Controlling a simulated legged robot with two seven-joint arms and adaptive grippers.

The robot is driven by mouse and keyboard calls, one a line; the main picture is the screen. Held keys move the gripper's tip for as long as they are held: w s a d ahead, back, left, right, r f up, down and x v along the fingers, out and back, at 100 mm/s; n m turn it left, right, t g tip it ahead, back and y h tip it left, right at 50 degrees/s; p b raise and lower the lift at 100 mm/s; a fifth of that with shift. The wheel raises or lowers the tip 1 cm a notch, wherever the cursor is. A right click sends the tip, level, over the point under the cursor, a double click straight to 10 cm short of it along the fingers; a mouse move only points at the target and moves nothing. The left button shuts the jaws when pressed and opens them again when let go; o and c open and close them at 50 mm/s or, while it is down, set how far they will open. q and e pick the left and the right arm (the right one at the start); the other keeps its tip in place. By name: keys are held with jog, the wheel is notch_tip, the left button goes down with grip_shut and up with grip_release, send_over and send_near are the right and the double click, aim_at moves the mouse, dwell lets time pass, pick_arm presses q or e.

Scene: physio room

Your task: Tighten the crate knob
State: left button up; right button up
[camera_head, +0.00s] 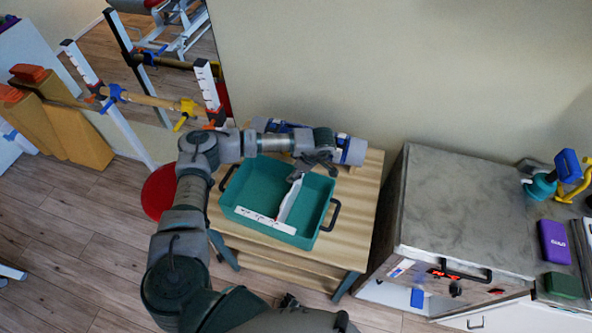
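A teal crate (238,207) with black side handles stands on a wooden table (357,227). I cannot make out a knob on the crate. My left arm reaches over the table from the left and bends down. My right gripper does not show.
A blue and white roll (354,151) lies behind the crate. A grey-topped cabinet (465,205) stands to the right, with a purple box (553,242) on the counter beside it. A red round seat (160,192) and a rail with coloured clamps (152,101) are at left.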

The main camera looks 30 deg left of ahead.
pick_arm(q)
jog(key=shift+r, duration=0.15)
jog(key=v, duration=1.1)
jog(key=shift+d+r, duration=0.2)
jog(key=shift+r, duration=0.05)
jog(key=shift+f, duration=0.1)
